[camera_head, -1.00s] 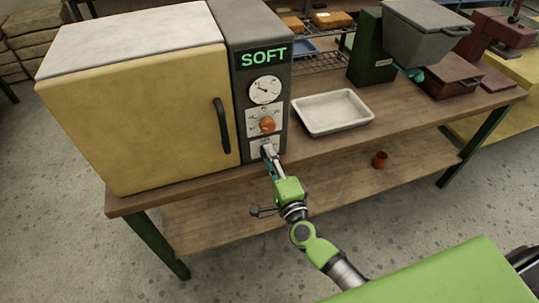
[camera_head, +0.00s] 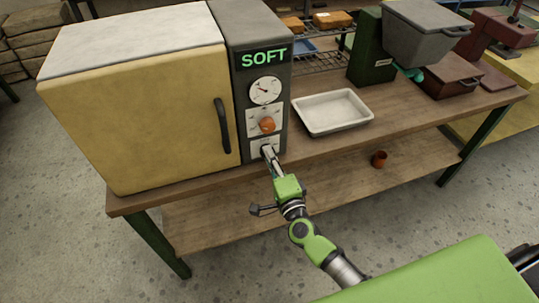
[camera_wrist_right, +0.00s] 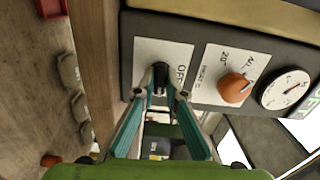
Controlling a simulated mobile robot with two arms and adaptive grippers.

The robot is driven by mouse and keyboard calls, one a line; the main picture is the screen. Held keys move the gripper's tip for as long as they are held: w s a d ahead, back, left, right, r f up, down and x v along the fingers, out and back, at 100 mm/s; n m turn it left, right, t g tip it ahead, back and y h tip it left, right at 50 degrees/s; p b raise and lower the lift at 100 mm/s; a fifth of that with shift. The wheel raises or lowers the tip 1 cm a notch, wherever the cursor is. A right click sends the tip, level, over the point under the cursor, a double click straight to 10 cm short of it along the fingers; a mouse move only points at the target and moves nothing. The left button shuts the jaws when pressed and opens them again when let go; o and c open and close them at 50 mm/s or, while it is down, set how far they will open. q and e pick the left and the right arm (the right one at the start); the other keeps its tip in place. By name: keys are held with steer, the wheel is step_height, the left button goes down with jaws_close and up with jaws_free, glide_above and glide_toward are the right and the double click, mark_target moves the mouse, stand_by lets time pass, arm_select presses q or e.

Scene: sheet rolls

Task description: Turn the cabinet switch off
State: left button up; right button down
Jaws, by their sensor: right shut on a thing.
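The cabinet (camera_head: 140,100) is a cream box with a dark handle, standing on the left of the workbench. Its grey control panel (camera_head: 262,90) carries a lit "SOFT" display, a round gauge and an orange knob (camera_head: 267,124). The cabinet switch is a small dark lever (camera_wrist_right: 160,73) on a white plate marked "OFF", low on the panel. My right gripper (camera_head: 268,154) is at this plate, and in the right wrist view its fingertips (camera_wrist_right: 161,88) are closed around the lever. The fingertips partly hide the lever. My left gripper is not in view.
A white tray (camera_head: 333,112) lies on the bench right of the panel. A small brown cup (camera_head: 379,159) stands on the lower shelf. A green machine with a grey hopper (camera_head: 425,30) stands farther right. The bench front before the tray is clear.

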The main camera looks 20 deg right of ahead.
steer(key=shift+n+p, duration=3.6)
steer(key=shift+n, duration=4.9)
steer(key=c, duration=2.1)
jaws_free()
